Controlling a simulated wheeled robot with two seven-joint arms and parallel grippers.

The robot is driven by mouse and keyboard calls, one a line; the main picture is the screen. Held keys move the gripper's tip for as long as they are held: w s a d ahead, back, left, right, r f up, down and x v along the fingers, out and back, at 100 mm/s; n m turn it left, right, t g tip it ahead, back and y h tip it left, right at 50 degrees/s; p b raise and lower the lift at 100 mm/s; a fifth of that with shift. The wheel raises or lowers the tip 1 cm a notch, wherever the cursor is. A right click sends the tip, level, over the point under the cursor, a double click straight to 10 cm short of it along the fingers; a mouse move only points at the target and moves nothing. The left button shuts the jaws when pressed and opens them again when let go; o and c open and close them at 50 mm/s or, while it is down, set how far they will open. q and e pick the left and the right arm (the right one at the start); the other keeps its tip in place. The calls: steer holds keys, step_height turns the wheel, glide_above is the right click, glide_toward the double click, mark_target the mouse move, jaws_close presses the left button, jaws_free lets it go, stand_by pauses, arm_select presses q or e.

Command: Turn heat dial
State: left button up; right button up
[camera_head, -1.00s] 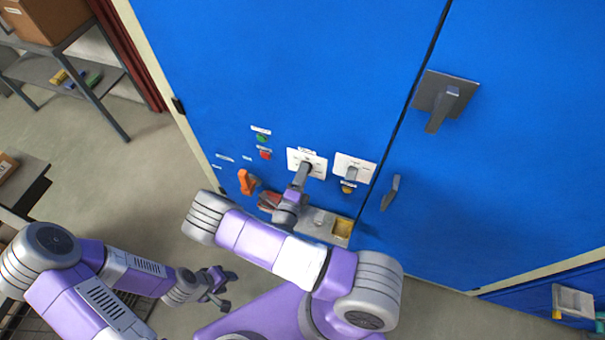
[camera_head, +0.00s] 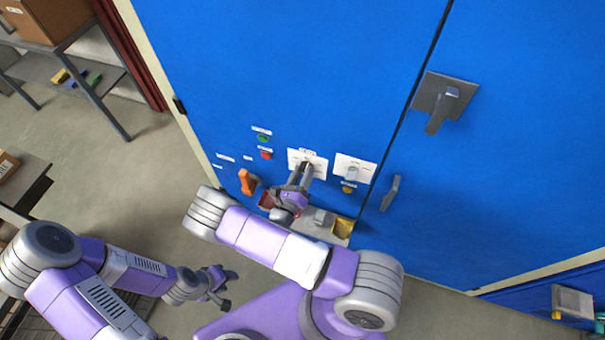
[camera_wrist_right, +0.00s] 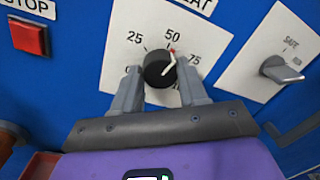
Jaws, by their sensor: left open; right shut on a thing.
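The heat dial (camera_wrist_right: 158,70) is a round black knob on a white plate (camera_wrist_right: 118,92) marked 25, 50 and 75, with "HEAT" partly cut off at the top. Its red-tipped white pointer lies between 50 and 75. My right gripper (camera_wrist_right: 160,85) is shut on the dial, one finger at each side, in the right wrist view. In the head view my right gripper (camera_head: 304,172) reaches the white plate (camera_head: 318,160) and hides the dial. My left gripper (camera_head: 222,288) is open and empty, low over the floor at the left, away from the blue cabinet.
A safe switch (camera_wrist_right: 282,70) sits on a white plate right of the dial. A red stop button (camera_wrist_right: 28,38) is at its left. An orange handle (camera_head: 247,182), a green button (camera_head: 263,138) and a grey door handle (camera_head: 440,105) are also on the cabinet (camera_head: 300,70).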

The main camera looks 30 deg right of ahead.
steer(key=m, duration=0.5)
steer(key=shift+m, duration=0.4)
steer(key=m, duration=0.5)
steer(key=shift+g+b, duration=0.3)
steer(key=m+y+b, duration=0.1)
steer(key=m+b, duration=0.2)
steer(key=m, duration=0.6)
steer(key=shift+s+d+r+m, duration=0.1)
steer(key=shift+m, duration=0.2)
steer(key=o, duration=1.1)
steer(key=shift+c, duration=0.2)
steer(key=v, duration=0.7)
steer(key=shift+s+a+b, duration=0.2)
steer(key=shift+a+b, duration=0.05)
steer(key=shift+b, duration=0.15)
